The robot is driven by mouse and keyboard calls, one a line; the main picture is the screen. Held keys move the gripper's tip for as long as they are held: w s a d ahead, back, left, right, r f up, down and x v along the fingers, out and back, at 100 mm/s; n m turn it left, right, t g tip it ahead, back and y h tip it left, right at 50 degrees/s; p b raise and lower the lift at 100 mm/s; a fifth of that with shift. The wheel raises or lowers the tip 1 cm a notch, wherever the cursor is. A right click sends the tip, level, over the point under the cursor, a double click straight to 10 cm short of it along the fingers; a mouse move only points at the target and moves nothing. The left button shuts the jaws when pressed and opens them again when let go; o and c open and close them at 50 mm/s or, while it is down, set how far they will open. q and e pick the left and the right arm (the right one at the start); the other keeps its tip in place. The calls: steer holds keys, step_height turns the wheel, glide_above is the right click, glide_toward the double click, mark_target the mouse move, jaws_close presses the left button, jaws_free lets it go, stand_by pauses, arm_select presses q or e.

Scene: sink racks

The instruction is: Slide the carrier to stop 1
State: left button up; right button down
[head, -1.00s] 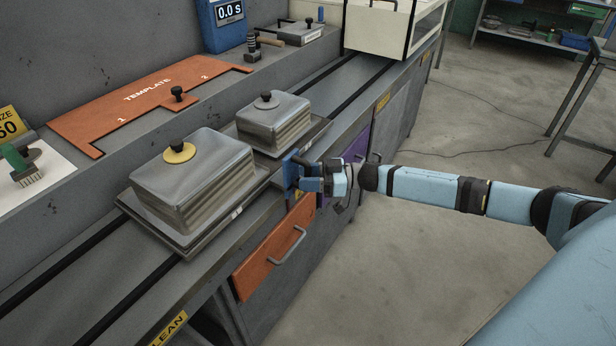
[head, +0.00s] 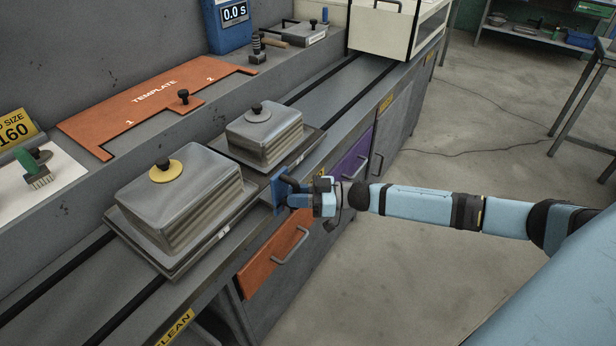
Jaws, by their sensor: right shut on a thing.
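The carrier (head: 175,272) is a dark tray on the bench rails at left centre. It bears a grey layered stack with a yellow-collared black knob (head: 166,171). A second dark tray (head: 309,143) behind it bears a smaller stack with a black knob (head: 257,108); I cannot tell whether the trays are joined. A blue plate (head: 278,194) stands at the bench's front edge, beside the trays. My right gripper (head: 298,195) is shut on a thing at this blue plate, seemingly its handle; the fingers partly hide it. I see no clear marker for stop 1. My left gripper is out of view.
Dark rails (head: 70,265) run bare in front of the trays and behind them. An orange template (head: 150,96) marked 1 and 2 lies on the ledge. A white box (head: 385,32) stands at the rails' far end. An orange drawer front (head: 272,262) is below my gripper.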

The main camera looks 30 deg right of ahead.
arm_select(q)
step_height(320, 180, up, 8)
steer(key=p, duration=0.8)
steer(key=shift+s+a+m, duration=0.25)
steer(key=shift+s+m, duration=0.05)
arm_select(e)
steer(key=s+a, duration=0.4)
steer(key=a, duration=0.6)
steer(key=s+a, duration=0.4)
steer(key=a, duration=0.6)
steer(key=s+a, duration=0.5)
steer(key=a, duration=0.6)
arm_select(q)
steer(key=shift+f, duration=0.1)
arm_select(e)
steer(key=c, duration=1.1)
jaws_free()
steer(key=shift+w, duration=0.1)
steer(key=shift+d, duration=0.1)
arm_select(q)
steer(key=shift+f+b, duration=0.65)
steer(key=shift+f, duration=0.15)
arm_select(e)
steer(key=v, duration=1.3)
steer(key=shift+s+d, duration=0.3)
